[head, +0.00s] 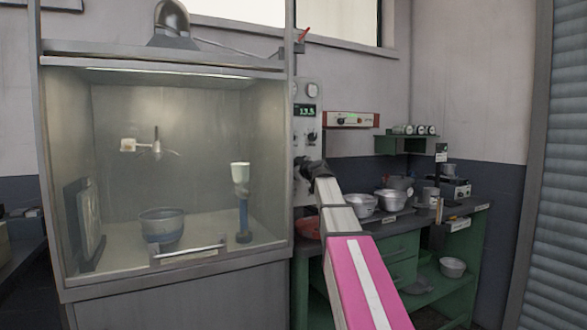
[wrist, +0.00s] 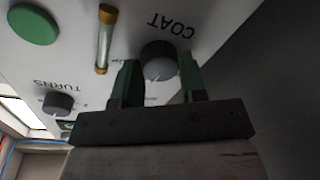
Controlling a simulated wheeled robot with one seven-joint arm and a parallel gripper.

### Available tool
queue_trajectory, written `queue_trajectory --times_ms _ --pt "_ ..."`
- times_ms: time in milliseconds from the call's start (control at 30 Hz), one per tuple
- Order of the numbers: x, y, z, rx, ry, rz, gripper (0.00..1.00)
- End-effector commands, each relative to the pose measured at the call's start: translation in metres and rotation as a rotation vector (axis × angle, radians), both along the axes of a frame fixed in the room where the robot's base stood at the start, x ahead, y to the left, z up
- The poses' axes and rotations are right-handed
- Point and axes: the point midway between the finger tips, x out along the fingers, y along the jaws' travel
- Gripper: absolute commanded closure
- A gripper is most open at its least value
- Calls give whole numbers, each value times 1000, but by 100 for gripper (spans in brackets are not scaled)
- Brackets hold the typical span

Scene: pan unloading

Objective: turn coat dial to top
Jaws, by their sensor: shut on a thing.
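The coat dial (wrist: 159,63) is a round grey knob on the pale control panel (wrist: 70,62), beside the upside-down label COAT in the wrist view. A pale pointer mark shows near its lower edge in that view. My gripper (wrist: 158,76) has one dark green finger on each side of the dial and is shut on it. In the head view my gripper (head: 306,168) is at the lower part of the panel, right of the glass booth, and the dial cannot be made out there.
The turns dial (wrist: 58,104), a green button (wrist: 33,24) and a brass-capped glass tube (wrist: 105,40) are on the same panel. A glass-fronted booth (head: 45,160) with a pan (head: 162,226) inside stands left. A green bench (head: 400,245) with several pans stands right.

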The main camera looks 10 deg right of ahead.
Motion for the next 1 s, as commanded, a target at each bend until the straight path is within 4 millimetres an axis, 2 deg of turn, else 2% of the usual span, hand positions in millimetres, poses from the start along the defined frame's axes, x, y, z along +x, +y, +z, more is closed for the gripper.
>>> queue_trajectory --times_ms 1000 --pt "0 0 -3 798 262 2 85"
